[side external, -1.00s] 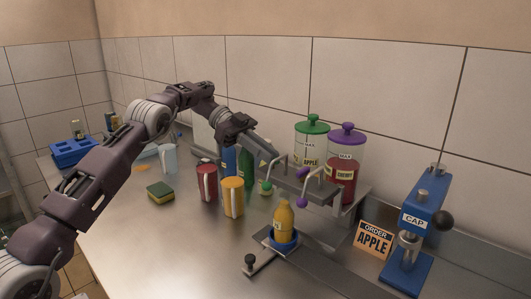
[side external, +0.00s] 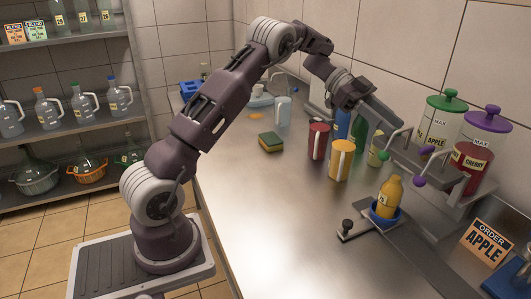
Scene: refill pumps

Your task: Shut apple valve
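The apple tank (side external: 437,122) is clear with a green lid and an APPLE label, and stands at the right against the wall. A green ball knob (side external: 383,155) hangs on the tap below it, the apple valve. My gripper (side external: 392,120) reaches in from the left, in front of the apple tank and just above the taps. Its fingertips overlap the tap metal, so I cannot tell whether it is touching the valve or whether it is open. A yellow-orange bottle (side external: 390,194) stands upright in a blue holder (side external: 377,218) below the taps.
The cherry tank (side external: 473,158) with a purple lid is beside the apple tank, with a purple knob (side external: 418,181) near its tap. A yellow cup (side external: 341,160), red cup (side external: 318,142) and sponge (side external: 271,142) stand left. An ORDER APPLE sign (side external: 487,242) is at right.

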